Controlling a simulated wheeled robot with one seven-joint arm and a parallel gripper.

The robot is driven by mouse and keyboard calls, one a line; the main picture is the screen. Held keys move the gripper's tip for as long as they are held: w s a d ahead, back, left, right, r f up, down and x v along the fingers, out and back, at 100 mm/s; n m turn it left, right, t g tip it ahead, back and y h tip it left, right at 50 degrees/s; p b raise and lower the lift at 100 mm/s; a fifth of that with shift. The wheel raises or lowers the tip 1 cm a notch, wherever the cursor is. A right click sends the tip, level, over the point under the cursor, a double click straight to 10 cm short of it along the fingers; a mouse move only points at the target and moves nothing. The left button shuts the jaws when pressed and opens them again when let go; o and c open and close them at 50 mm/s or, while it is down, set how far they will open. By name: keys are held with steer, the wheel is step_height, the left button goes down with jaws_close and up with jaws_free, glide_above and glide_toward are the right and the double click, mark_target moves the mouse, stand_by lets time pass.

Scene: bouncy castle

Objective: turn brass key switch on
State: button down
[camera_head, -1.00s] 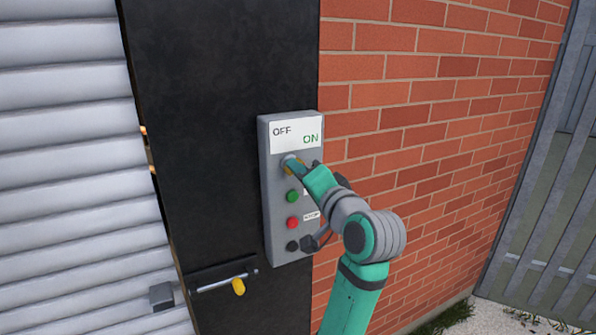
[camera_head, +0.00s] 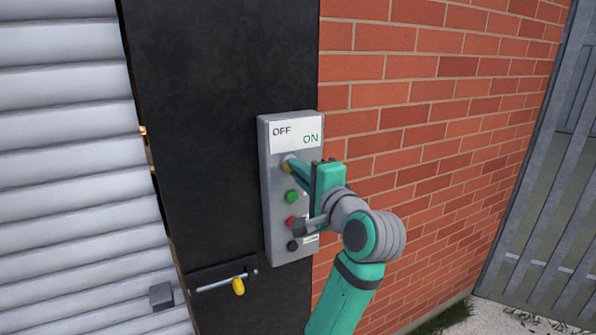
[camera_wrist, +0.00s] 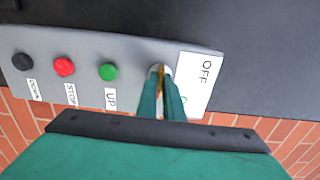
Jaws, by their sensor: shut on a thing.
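The grey control box (camera_head: 268,205) is fixed to a black panel. Its white label at the top reads OFF on the left and ON on the right. The brass key switch (camera_head: 287,165) is just below the label, and mostly hidden behind my fingers. My gripper (camera_head: 291,166) is shut on the key switch. In the wrist view the two teal fingers of my gripper (camera_wrist: 160,80) close around a thin strip of brass (camera_wrist: 160,73) in front of the box (camera_wrist: 130,45). Which way the key points is hard to tell.
Below the key are a green button (camera_head: 292,197), a red button (camera_head: 291,222) and a black button (camera_head: 292,246). A bolt with a yellow handle (camera_head: 238,286) is lower left. A grey shutter (camera_head: 70,150) is left, a brick wall (camera_head: 420,130) right.

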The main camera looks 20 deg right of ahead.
steer(key=shift+f, duration=0.1)
steer(key=c, duration=1.9)
jaws_free()
steer(key=s+d, duration=0.1)
steer(key=s, duration=0.9)
steer(key=shift+s+d, duration=0.4)
